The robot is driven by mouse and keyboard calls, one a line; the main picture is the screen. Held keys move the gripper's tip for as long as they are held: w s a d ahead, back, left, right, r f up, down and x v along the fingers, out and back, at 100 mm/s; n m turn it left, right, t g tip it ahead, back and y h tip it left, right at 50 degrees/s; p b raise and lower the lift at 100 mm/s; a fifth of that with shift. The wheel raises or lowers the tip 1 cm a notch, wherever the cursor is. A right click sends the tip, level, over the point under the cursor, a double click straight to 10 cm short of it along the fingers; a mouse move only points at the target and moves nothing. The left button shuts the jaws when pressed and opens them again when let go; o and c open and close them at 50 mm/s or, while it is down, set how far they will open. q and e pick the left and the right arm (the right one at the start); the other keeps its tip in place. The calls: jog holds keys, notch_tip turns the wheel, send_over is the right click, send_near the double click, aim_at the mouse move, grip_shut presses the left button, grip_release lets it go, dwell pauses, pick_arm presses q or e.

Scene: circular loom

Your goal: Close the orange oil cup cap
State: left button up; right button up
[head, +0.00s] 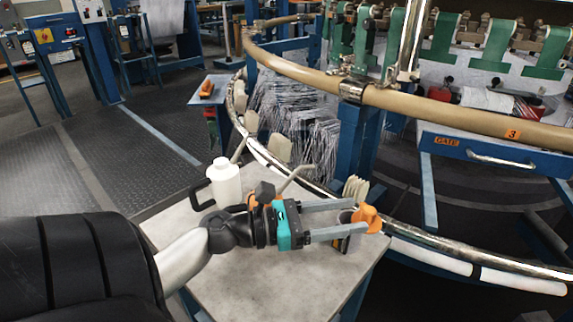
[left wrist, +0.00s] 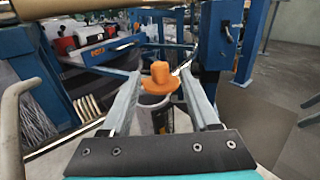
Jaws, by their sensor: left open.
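The orange oil cup cap (head: 368,217) is at the table's right edge, beside the top of a grey cup (head: 345,218). In the left wrist view the cap (left wrist: 159,80) rises at the far side of the cup's rim (left wrist: 154,101), and looks tilted up. My left gripper (head: 364,214) is open, with one finger on each side of the cup and cap. The wrist view shows its fingers (left wrist: 160,74) apart, with the cap between them and gaps on both sides. Whether a finger touches the cap cannot be told. My right gripper is not in view.
The loom's curved metal rail (head: 440,258) runs close behind and right of the cup. A blue post (head: 357,140) rises behind it.

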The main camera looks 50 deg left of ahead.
pick_arm(q)
jog(key=p+v, duration=0.2)
jog(key=v, duration=0.7)
jog(key=shift+s+a+r, duration=0.1)
jog(key=shift+s, duration=0.1)
jog(key=shift+s+a, duration=0.3)
jog(key=shift+s, duration=0.25)
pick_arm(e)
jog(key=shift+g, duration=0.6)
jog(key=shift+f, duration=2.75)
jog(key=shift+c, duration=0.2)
